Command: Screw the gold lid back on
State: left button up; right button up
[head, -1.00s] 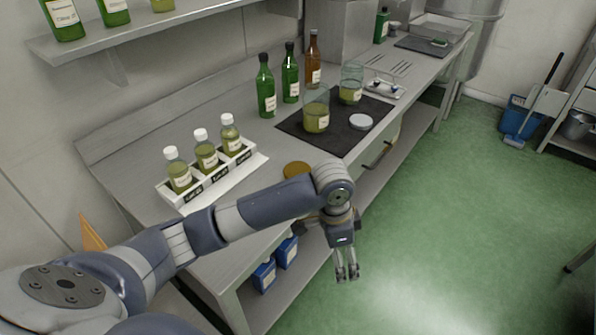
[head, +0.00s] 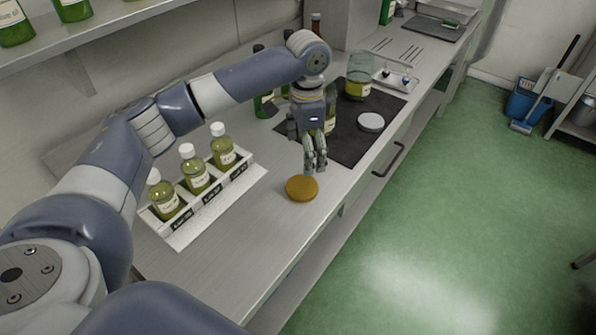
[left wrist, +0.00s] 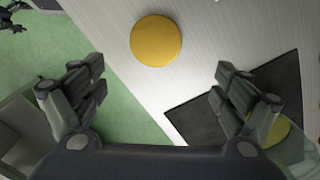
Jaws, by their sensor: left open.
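The gold lid (head: 302,188) lies flat on the bare steel counter near its front edge. It also shows in the left wrist view (left wrist: 156,41), ahead of the fingers. My left gripper (head: 315,168) is open and empty, just behind and above the lid. In the left wrist view its fingers (left wrist: 165,90) are spread wide. A jar with yellow-green contents (head: 331,118) stands on the dark mat, mostly hidden behind my left gripper. Another glass jar (head: 358,86) stands farther back on the mat. A silver lid (head: 371,122) lies on the mat. My right gripper is not in the head view.
A white rack (head: 240,181) with three labelled sample bottles (head: 195,168) stands left of the gold lid. Bottles behind my left arm are partly hidden. A small tray (head: 395,80) stands beyond the dark mat (head: 345,148). The counter around the gold lid is clear.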

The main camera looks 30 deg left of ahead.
aim_at(305, 186)
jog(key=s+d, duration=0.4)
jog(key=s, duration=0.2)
pick_arm(q)
jog(key=f, duration=0.3)
jog(key=shift+s+d+p, duration=0.3)
jog(key=shift+s+d, duration=0.05)
jog(key=shift+s, duration=0.05)
jog(key=shift+f, duration=1.2)
notch_tip(305, 186, down, 4)
jog(key=shift+a+f+p, duration=0.1)
jog(key=shift+f+p, duration=0.1)
jog(key=shift+p, duration=0.7)
jog(key=shift+f, duration=0.2)
jog(key=c, duration=1)
jog(key=shift+o, duration=0.2)
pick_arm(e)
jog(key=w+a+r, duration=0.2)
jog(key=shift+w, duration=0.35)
